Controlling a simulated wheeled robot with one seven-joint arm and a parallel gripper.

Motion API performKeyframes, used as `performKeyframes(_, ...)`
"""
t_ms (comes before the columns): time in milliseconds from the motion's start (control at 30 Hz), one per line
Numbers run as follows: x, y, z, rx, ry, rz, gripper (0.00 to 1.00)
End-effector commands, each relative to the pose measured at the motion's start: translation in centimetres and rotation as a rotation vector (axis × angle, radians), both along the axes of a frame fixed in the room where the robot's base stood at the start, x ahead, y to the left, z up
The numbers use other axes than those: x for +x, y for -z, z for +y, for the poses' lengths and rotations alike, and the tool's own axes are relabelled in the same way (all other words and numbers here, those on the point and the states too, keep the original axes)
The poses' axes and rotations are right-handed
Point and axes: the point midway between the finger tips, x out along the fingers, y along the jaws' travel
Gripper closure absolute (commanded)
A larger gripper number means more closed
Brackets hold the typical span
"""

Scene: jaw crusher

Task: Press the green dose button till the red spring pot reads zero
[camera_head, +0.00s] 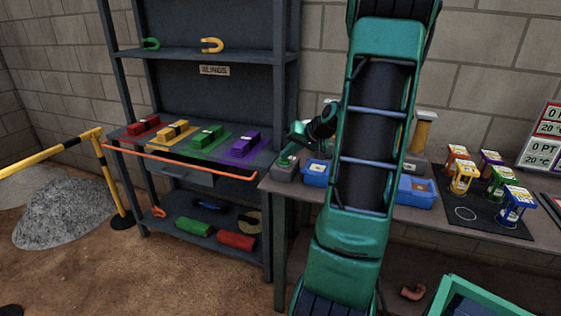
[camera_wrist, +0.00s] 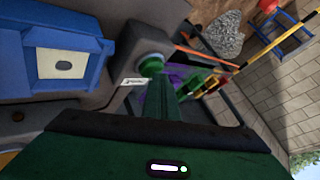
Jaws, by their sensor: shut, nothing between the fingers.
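The green dose button (camera_wrist: 152,62) sits on a grey housing and shows just past my fingertips in the wrist view. In the head view its grey housing (camera_head: 284,174) stands at the left end of the bench. My gripper (camera_head: 291,154) is shut and empty, with its tip at the button; it also shows in the wrist view (camera_wrist: 158,80). I cannot tell whether the tip touches the button or whether it is pushed in. The orange-red spring pot (camera_head: 457,153) stands at the back left of a black mat (camera_head: 490,228). Its reading is too small to make out.
Blue bins (camera_head: 316,178) (camera_head: 416,198) sit on the bench, one beside the housing. Yellow (camera_head: 463,180), purple, green and blue (camera_head: 515,207) pots share the mat. A sling rack (camera_head: 205,57) stands left. My arm hides the middle of the bench.

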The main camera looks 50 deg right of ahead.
Motion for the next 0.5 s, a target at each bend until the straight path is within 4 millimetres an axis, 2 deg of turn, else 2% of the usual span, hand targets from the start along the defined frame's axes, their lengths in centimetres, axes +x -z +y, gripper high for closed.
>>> performKeyframes(500, 0.1, -4.7, -0.2, -0.007, 0.001, -0.005, 1.0)
